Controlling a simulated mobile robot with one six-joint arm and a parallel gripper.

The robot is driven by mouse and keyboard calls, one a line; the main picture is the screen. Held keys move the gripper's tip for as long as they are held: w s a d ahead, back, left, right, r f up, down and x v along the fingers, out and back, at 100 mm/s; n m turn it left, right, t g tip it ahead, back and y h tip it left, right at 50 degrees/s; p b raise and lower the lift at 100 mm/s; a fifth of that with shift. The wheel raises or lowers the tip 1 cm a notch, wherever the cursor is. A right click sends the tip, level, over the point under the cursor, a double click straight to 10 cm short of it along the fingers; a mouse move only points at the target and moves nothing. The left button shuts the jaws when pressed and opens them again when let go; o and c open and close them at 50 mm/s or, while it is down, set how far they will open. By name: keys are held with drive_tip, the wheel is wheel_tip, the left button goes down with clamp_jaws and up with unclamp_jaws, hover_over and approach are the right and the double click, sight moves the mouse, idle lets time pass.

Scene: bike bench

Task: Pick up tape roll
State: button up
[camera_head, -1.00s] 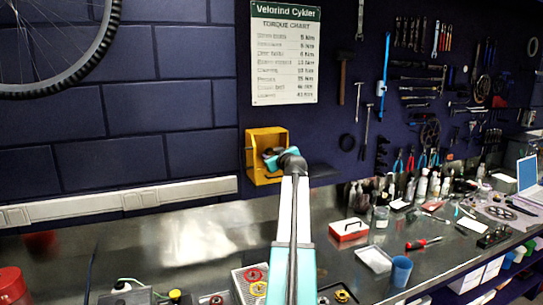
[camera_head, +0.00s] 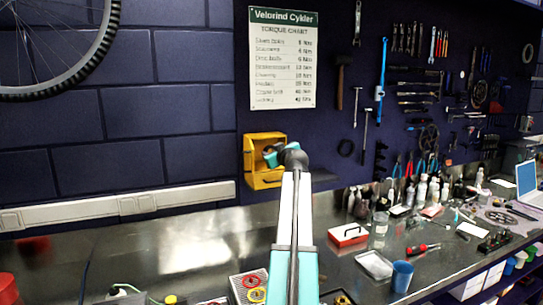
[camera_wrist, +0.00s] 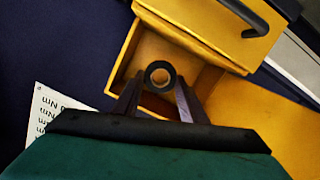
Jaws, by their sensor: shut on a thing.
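The tape roll (camera_wrist: 150,76) shows in the wrist view as a small dark ring with a pale centre. It sits between the two dark fingers of my gripper (camera_wrist: 159,90), which are shut on it. The yellow box (camera_wrist: 121,68) lies around and behind the roll, and its open inside shows. In the head view the yellow box (camera_head: 249,150) is on the wall below the torque chart. My gripper (camera_head: 270,158) is at its opening there, and the roll cannot be made out.
A yellow front with a black handle (camera_wrist: 255,20) is close above the fingers in the wrist view. The torque chart (camera_head: 283,60) hangs above the box. Below, the steel bench holds a red-and-white box (camera_head: 348,235), a blue cup (camera_head: 402,276) and many small things.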

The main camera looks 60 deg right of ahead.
drive_tip(key=f+b+v, duration=0.2)
drive_tip(key=b+v, duration=0.2)
drive_tip(key=v, duration=1.2)
drive_tip(key=shift+a, duration=0.1)
